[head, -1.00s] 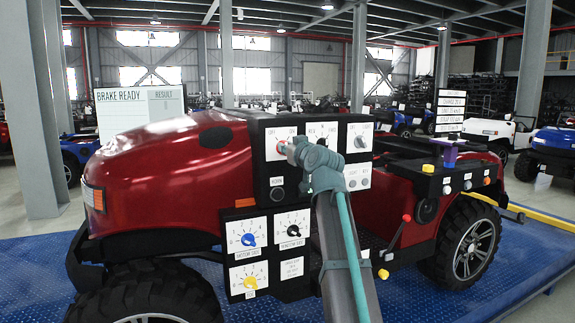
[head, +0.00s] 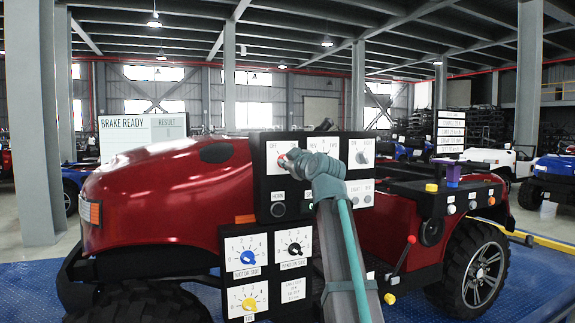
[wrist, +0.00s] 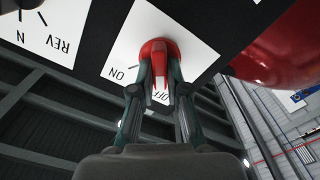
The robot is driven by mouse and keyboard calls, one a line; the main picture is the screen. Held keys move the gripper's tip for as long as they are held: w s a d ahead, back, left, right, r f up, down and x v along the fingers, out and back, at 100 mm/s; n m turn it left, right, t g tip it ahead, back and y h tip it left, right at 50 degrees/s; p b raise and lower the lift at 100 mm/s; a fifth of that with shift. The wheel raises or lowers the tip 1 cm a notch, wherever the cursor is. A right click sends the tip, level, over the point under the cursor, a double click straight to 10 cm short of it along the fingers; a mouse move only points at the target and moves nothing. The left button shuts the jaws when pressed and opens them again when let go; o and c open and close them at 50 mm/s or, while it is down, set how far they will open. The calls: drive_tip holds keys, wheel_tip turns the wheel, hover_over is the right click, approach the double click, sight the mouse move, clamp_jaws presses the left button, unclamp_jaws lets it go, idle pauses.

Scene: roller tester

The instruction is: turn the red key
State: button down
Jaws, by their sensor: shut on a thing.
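The red key (wrist: 158,56) sits on a white plate marked ON and OFF in the wrist view. In the head view the key (head: 281,160) shows as a small red bit on the ON/OFF plate (head: 272,150) at the top left of the black control panel. My gripper (wrist: 160,88) has its two fingers closed on either side of the key's grip. In the head view my gripper (head: 290,160) reaches the plate from the right and hides part of it. The key's exact angle is hard to tell.
A REV/N plate (wrist: 45,32) is beside the key plate. Blue (head: 248,257), black (head: 295,249) and yellow (head: 249,304) dials sit lower on the panel. The red vehicle body (head: 160,190) stands close on the left. A BRAKE READY board (head: 140,135) is behind it.

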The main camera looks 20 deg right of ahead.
drive_tip(key=c, duration=1.2)
unclamp_jaws()
drive_tip(key=shift+o, duration=0.2)
drive_tip(key=s, duration=1.2)
drive_tip(key=shift+d, duration=0.15)
